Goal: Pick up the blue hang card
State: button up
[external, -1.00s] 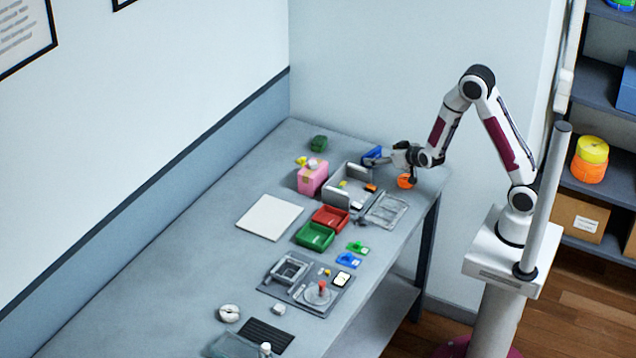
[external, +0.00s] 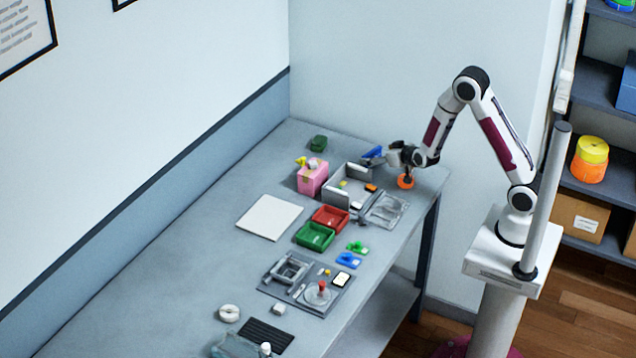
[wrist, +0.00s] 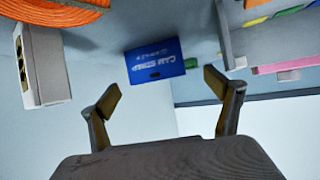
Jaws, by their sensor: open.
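The blue hang card (wrist: 156,60) shows in the wrist view with white lettering and a small dark slot. It lies ahead of my gripper (wrist: 162,92), within the gap between the fingertips as seen in the picture, and apart from both. My gripper is open and empty. In the external view the blue card (external: 373,152) is at the far right end of the table, just left of my gripper (external: 392,156). I cannot tell from there how the card is supported.
An orange coil (external: 405,181) lies right below my gripper. A white box with dark slots (wrist: 42,65) is at left in the wrist view. A grey open bin (external: 340,192) and a pink box (external: 312,177) stand nearby. The table's right edge is close.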

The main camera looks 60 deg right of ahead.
aim_at(373, 155)
jog(key=shift+w+d+f, duration=0.8)
jog(key=shift+w+f, duration=0.05)
jog(key=shift+x, duration=1.1)
jog(key=shift+a, duration=0.1)
jog(key=c, duration=0.8)
